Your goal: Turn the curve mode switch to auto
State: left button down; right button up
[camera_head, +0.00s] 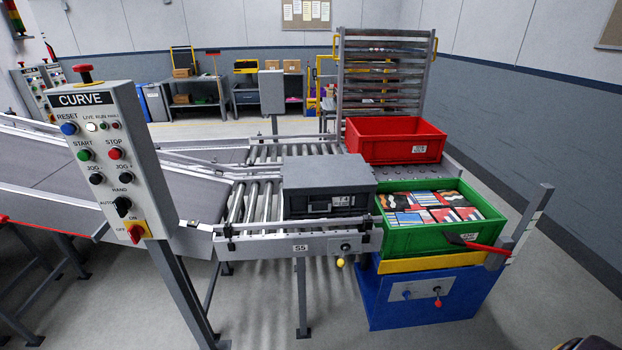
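The grey control box labelled CURVE (80,100) stands on a post at the left. Its black mode switch (122,206) sits low on the panel, with HAND printed above it and AUTO to its left. The knob is too small to tell surely which label it points at. Below it is a red rotary switch on a yellow plate (136,232), marked ON and OFF. Neither of my grippers shows clearly. A small dark rounded shape cuts into the bottom right corner, and I cannot tell what it is.
A roller conveyor (255,205) with a grey box (328,185) runs right of the panel. A red crate (395,139) and a green crate (436,220) holding several packages stand further right. A sloped belt (60,180) passes behind the panel. The floor in front is clear.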

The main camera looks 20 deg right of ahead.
aim_at(122, 204)
jog(key=i+j+z, duration=0.4)
jog(key=j+z, duration=0.25)
jog(key=i+j+z, duration=0.15)
jog(key=j+z, duration=0.5)
jog(key=i+j+z, duration=0.1)
jog(key=j+z, duration=0.2)
jog(key=j, duration=0.15)
jog(key=j+u, duration=0.15)
jog(key=u, duration=1.35)
jog(key=i+l, duration=0.05)
jog(key=l, duration=0.05)
